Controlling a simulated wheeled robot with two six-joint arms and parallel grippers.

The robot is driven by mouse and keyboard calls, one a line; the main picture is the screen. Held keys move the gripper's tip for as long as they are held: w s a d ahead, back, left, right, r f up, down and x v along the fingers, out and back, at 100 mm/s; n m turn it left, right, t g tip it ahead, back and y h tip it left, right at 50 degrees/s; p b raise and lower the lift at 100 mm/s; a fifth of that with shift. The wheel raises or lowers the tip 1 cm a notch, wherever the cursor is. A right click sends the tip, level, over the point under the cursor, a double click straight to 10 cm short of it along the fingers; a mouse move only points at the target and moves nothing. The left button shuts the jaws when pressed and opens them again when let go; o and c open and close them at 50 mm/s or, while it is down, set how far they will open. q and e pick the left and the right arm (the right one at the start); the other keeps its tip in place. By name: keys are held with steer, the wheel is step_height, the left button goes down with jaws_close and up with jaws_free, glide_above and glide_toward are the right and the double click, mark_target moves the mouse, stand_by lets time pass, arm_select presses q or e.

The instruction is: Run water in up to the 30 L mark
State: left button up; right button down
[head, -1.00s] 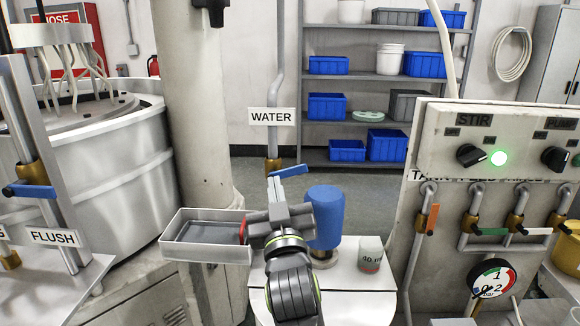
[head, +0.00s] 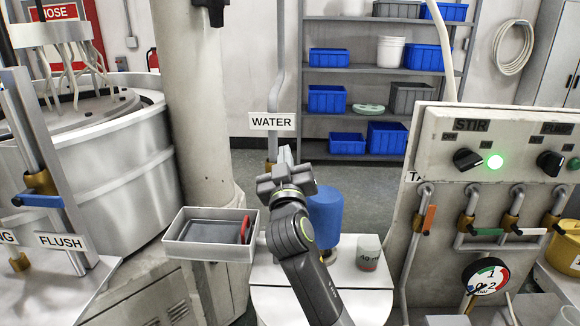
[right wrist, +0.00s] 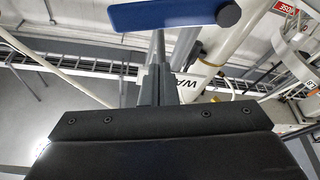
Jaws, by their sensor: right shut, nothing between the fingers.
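The WATER sign (head: 272,121) hangs on a grey vertical pipe (head: 278,70) in the middle of the head view. My right gripper (head: 286,156) is just below the sign, shut and empty, in front of the water valve. It hides most of that valve and its handle in the head view. In the right wrist view a blue lever handle (right wrist: 175,14) crosses the top, beyond the shut fingers (right wrist: 157,80); I see a gap between them in the picture. I cannot make out a litre mark or a water level. My left gripper is not in view.
A grey tray (head: 210,252) stands left of my right arm; a blue cylinder (head: 326,215) and a small cup (head: 369,252) are to its right. A control panel (head: 500,150) with several valves fills the right. A FLUSH valve handle (head: 38,201) is at left.

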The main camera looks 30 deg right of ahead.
steer(key=f, duration=0.2)
steer(key=s+f, duration=0.1)
steer(key=shift+d+f, duration=0.35)
steer(key=shift+w, duration=0.1)
steer(key=m+b, duration=0.1)
steer(key=b, duration=0.1)
steer(key=f+m+h+b, duration=0.1)
steer(key=b, duration=0.1)
steer(key=m+g+b, duration=0.1)
steer(key=b, duration=0.1)
steer(key=shift+s+d+f+m+h, duration=0.25)
steer(key=shift+d+f+m+h, duration=0.05)
steer(key=shift+d+f+m, duration=0.1)
steer(key=shift+r, duration=0.15)
